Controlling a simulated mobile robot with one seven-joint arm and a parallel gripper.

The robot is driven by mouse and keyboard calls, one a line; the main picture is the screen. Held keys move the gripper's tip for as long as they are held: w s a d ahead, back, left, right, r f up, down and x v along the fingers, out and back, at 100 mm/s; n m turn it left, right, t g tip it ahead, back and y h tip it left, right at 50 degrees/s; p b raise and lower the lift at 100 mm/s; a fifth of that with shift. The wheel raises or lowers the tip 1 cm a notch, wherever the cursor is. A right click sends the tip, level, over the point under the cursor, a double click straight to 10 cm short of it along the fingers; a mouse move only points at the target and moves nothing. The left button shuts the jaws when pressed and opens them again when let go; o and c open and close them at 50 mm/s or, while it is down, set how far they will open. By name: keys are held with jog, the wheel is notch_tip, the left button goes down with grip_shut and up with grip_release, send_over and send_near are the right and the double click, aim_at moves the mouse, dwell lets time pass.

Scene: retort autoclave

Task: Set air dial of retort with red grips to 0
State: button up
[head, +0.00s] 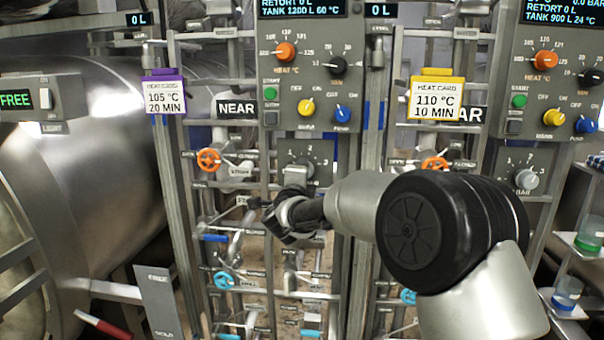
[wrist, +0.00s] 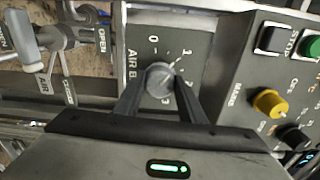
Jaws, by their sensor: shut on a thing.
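The air dial (wrist: 160,73) is a small grey round knob on a grey panel, with the numbers 0, 1, 2 and 3 around it and a partly covered "AIR B" label. My gripper (wrist: 160,92) is shut on the knob, one dark finger on each side. The knob's pointer is too small to read surely. A red grip (head: 103,326) shows at the lower left, beside the big steel retort (head: 100,130).
Above the dial are blue (head: 342,114), yellow (head: 306,107) and orange (head: 286,52) knobs. Orange valve wheels (head: 209,159) and pipes crowd the left of the panel. A similar panel with its own grey dial (head: 526,179) stands at the right.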

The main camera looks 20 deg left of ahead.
jog(key=shift+f+n+p, duration=0.1)
jog(key=shift+n+p, duration=1.55)
jog(key=shift+n, duration=3.15)
jog(key=o, duration=1)
jog(key=shift+o, duration=0.2)
jog(key=v, duration=1.7)
jog(key=shift+s, duration=0.2)
